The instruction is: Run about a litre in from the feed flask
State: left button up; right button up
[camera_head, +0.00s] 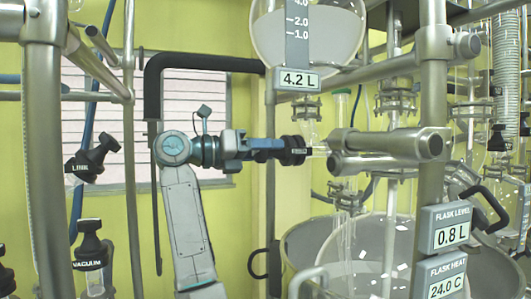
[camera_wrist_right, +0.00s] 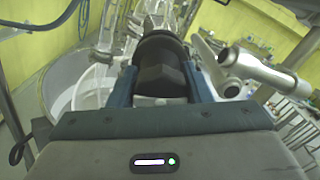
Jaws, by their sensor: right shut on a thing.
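The feed flask (camera_head: 330,35) is a round glass vessel at the top of the head view, partly filled with pale liquid. A scale strip lies over it, and its display (camera_head: 299,80) reads 4.2 L. My right gripper (camera_head: 280,151) is shut on a black valve knob (camera_head: 297,150) below the flask. In the right wrist view the knob (camera_wrist_right: 162,65) sits between the two blue fingers. The flask level display (camera_head: 450,231) reads 0.8 L. A large glass vessel (camera_head: 365,240) stands below, partly hidden by frame tubes. My left gripper is not in view.
Metal frame posts (camera_head: 48,150) and thick horizontal tubes (camera_head: 390,143) crowd the space around the knob. Black knobs labelled LINK (camera_head: 90,160) and VACUUM (camera_head: 90,248) stand at the left. A heat display (camera_head: 445,278) reads 24.0 C.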

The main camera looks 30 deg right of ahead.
jog(key=m+b, duration=0.1)
jog(key=m, duration=0.4)
jog(key=shift+f+b, duration=0.1)
jog(key=shift+b, duration=0.3)
jog(key=m+b, duration=0.1)
jog(key=m, duration=0.4)
jog(key=shift+s+m, duration=0.1)
jog(key=shift+m, duration=0.2)
jog(key=m+b, duration=0.1)
jog(key=m, duration=0.3)
jog(key=shift+m, duration=0.3)
jog(key=m, duration=0.4)
jog(key=shift+s+b, duration=0.1)
jog(key=shift+b, duration=0.2)
jog(key=m, duration=0.2)
jog(key=shift+f+m, duration=0.1)
jog(key=shift+m, duration=1)
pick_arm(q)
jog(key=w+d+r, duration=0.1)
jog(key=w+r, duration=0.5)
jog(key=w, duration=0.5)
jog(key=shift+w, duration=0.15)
pick_arm(e)
jog(key=shift+m, duration=0.3)
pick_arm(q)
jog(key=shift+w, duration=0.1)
